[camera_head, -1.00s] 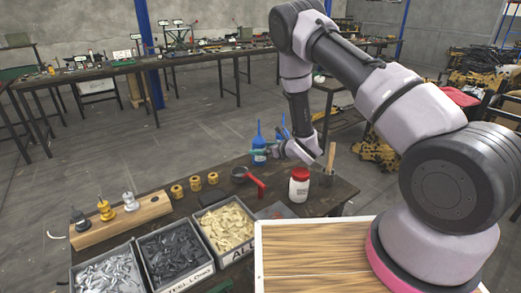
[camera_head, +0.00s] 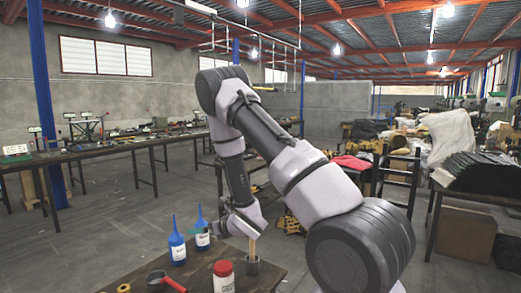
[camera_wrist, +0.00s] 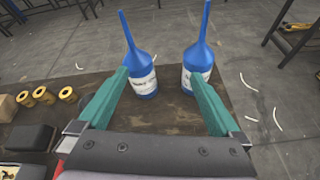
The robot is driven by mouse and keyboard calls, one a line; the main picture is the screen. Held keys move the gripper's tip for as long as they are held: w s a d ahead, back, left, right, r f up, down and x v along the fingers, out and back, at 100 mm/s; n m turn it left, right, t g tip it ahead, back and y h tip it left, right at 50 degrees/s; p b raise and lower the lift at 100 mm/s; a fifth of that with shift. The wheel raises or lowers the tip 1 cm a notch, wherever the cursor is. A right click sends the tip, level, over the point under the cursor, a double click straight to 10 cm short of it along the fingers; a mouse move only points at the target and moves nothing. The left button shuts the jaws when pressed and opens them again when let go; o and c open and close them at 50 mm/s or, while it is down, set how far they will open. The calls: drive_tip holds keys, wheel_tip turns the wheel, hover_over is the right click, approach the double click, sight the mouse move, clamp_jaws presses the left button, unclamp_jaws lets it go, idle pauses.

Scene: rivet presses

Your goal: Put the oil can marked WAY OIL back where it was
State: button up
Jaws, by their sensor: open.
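Two blue oil cans with long spouts and white labels stand upright on the dark table. In the head view, the left can (camera_head: 177,250) is a little apart from the right can (camera_head: 202,241). The wrist view shows the left can (camera_wrist: 145,84) and the right can (camera_wrist: 197,60) too. The labels are too small to read surely, so I cannot tell which is WAY OIL. My gripper (camera_wrist: 157,76) is open, its teal fingers pointing at the cans. The left fingertip overlaps the left can's left edge in view; the right fingertip overlaps the right can. Contact cannot be told.
A red-lidded white jar (camera_head: 223,277), a dark cup with a wooden handle (camera_head: 252,265) and a red-handled tool (camera_head: 172,284) stand near the cans. Several yellow spools (camera_wrist: 44,95) lie at left in the wrist view. Floor lies open beyond the table edge.

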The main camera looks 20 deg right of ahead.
drive_tip(key=w+d+r+m+t+h, duration=0.1)
drive_tip(key=w+d+r+m+h, duration=0.15)
drive_tip(key=r+m, duration=0.4)
drive_tip(key=w+d+r+m+h, duration=0.1)
drive_tip(key=d+r+m+h, duration=0.1)
drive_tip(key=d+r+m, duration=0.4)
drive_tip(key=s+d+r+m+g+h, duration=0.1)
drive_tip(key=s+d+r+m, duration=0.15)
drive_tip(key=r+m, duration=0.4)
drive_tip(key=s+d+r+m+h, duration=0.1)
drive_tip(key=s+d+r+m, duration=0.1)
drive_tip(key=s+r+m, duration=0.35)
drive_tip(key=s+r+m+g, duration=0.1)
drive_tip(key=s+r+m, duration=0.3)
drive_tip(key=s+m, duration=0.2)
drive_tip(key=s+r+m+g, duration=0.1)
drive_tip(key=s+r+m, duration=0.3)
drive_tip(key=s+m, duration=0.3)
drive_tip(key=s+r+m+g+y, duration=0.1)
drive_tip(key=s+r+m+g, duration=0.1)
drive_tip(key=s+r+m, duration=0.2)
drive_tip(key=s+m, duration=0.3)
drive_tip(key=s, duration=0.5)
drive_tip(key=shift+s+a+r, duration=0.15)
drive_tip(key=shift+c, duration=0.3)
